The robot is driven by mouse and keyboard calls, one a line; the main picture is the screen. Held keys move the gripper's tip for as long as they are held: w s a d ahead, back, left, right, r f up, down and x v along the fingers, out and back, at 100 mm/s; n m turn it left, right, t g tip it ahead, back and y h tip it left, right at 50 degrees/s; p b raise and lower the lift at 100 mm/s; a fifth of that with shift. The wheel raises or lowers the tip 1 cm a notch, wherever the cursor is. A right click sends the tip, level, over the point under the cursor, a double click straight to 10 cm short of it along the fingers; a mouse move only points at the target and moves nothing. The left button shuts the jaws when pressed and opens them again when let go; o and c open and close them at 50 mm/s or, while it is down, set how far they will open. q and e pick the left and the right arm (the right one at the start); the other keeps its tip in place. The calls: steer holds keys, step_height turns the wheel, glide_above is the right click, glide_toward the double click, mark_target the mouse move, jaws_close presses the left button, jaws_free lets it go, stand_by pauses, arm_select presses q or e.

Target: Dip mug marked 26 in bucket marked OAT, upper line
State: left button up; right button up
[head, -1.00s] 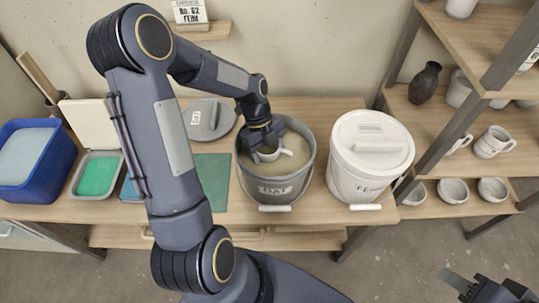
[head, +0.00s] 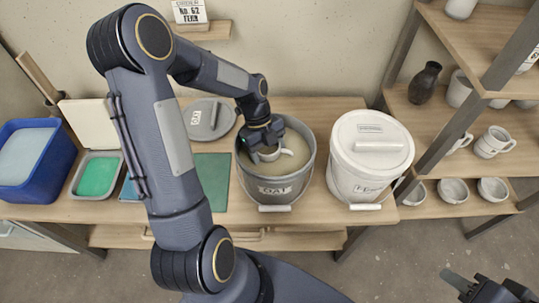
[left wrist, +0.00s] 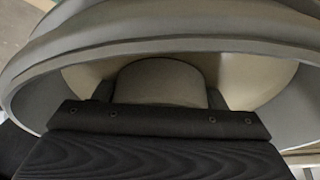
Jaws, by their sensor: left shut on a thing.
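The grey bucket marked OAT (head: 277,190) stands open on the bench with pale beige glaze inside. My left gripper (head: 268,150) reaches down into its mouth and is shut on a light mug (head: 287,160). I cannot tell how deep the mug sits in the glaze. My right gripper (head: 490,290) is at the lower right corner, apart from everything.
A white lidded bucket (head: 371,150) stands close right of the grey one. A grey lid (head: 209,118) marked OAT lies behind left. A blue tub (head: 35,150) and a green-filled tray (head: 97,175) are further left. Shelves (head: 440,125) with pots and mugs stand right.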

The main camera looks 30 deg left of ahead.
arm_select(q)
step_height(320, 180, up, 9)
steer(key=p, duration=0.6)
steer(key=shift+f, duration=0.2)
steer(key=shift+r, duration=0.1)
stand_by(1.7)
step_height(320, 180, up, 8)
steer(key=p, duration=0.5)
steer(key=shift+f, duration=0.25)
